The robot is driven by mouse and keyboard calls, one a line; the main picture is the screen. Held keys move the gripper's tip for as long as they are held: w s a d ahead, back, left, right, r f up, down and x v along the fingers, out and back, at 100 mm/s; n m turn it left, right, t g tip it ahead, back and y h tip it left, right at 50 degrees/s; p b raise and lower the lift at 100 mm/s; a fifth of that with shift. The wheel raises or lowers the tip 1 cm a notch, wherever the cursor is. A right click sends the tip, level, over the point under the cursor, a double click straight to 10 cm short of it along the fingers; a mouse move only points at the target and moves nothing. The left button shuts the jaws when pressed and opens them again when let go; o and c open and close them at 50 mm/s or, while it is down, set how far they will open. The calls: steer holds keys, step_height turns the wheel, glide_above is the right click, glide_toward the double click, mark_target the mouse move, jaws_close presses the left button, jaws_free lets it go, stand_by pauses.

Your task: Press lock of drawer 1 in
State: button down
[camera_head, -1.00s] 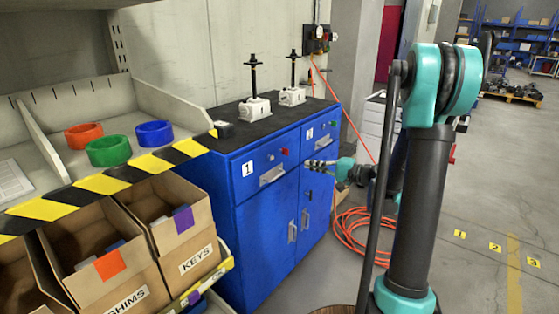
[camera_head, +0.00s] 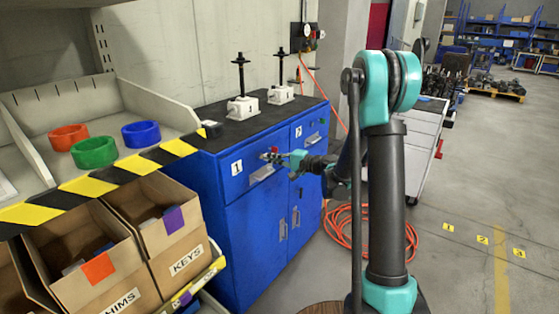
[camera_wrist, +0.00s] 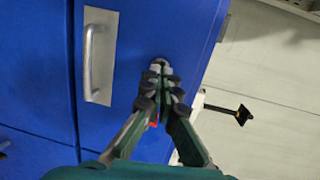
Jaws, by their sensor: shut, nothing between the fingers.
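Drawer 1 (camera_head: 236,185) is the blue left-hand drawer of the cabinet, marked with a white "1" label (camera_head: 237,168). It is closed. Its metal handle (camera_head: 262,174) also shows in the wrist view (camera_wrist: 92,58). My gripper (camera_head: 271,156) is shut and empty, its tips at the drawer front above the handle. In the wrist view my fingertips (camera_wrist: 160,71) overlap a small round dark fitting (camera_wrist: 160,61), apparently the lock, mostly hidden. I cannot tell whether they touch it. A red part shows partly behind the fingers.
Two white screw jacks (camera_head: 242,108) stand on the cabinet's black top (camera_head: 225,136). A shelf with coloured rings (camera_head: 95,152) and cardboard boxes (camera_head: 165,235) is at the left. An orange hose (camera_head: 345,238) lies on the floor right of the cabinet.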

mark_target(260, 156)
steer(key=shift+w+a, duration=0.2)
steer(key=shift+a, duration=0.15)
steer(key=shift+a, duration=0.1)
steer(key=shift+x, duration=0.8)
steer(key=shift+w+r, duration=0.1)
